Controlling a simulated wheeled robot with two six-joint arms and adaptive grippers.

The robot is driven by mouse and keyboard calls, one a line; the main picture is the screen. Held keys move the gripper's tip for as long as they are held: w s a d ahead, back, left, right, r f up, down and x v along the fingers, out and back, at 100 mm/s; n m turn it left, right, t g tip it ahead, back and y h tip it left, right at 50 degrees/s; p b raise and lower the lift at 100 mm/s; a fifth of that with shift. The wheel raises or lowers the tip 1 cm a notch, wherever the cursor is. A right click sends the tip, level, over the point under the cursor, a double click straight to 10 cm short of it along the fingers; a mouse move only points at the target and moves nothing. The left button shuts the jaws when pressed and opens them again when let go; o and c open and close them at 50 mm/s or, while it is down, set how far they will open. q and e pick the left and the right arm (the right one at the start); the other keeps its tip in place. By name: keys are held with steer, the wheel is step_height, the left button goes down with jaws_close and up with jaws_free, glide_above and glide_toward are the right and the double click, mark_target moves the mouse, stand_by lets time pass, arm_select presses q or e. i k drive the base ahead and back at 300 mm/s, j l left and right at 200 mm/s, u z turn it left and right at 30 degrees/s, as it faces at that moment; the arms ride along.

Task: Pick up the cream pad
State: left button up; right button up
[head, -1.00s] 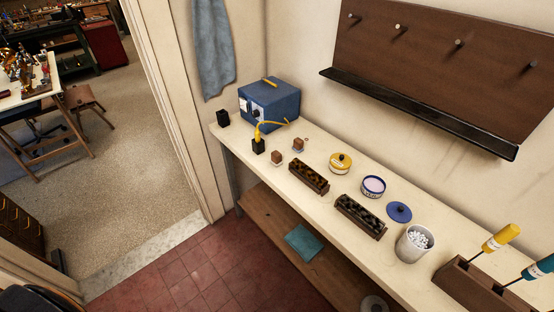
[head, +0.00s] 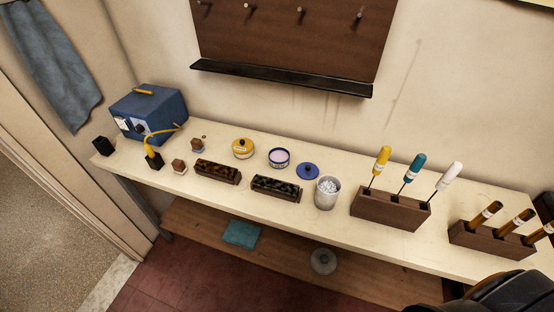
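I cannot pick out a cream pad in the head view. The long cream-white bench (head: 330,225) holds several small items, and none of them is clearly a cream pad. Neither of my grippers shows in this view.
On the bench stand a blue box (head: 149,112), a yellow tin (head: 243,148), a purple-and-white tin (head: 279,157), a blue lid (head: 308,171), dark slotted racks (head: 277,187), a cup of white pieces (head: 327,192), and a screwdriver block (head: 388,209). A teal cloth (head: 241,233) lies on the lower shelf.

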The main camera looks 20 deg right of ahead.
mark_target(178, 165)
steer(key=z, duration=0.55)
steer(key=j+z, duration=0.9)
steer(key=k+j+z, duration=0.2)
steer(key=j+z, duration=0.25)
steer(key=k+j, duration=0.25)
steer(key=j, duration=0.25)
steer(key=k+j+z, duration=0.15)
steer(key=j, duration=0.35)
steer(key=k+j, duration=0.35)
steer(key=j, duration=0.15)
steer(key=k+j+z, duration=0.15)
steer(key=j, duration=0.3)
steer(key=k+j, duration=0.4)
steer(key=i+j+z, duration=0.05)
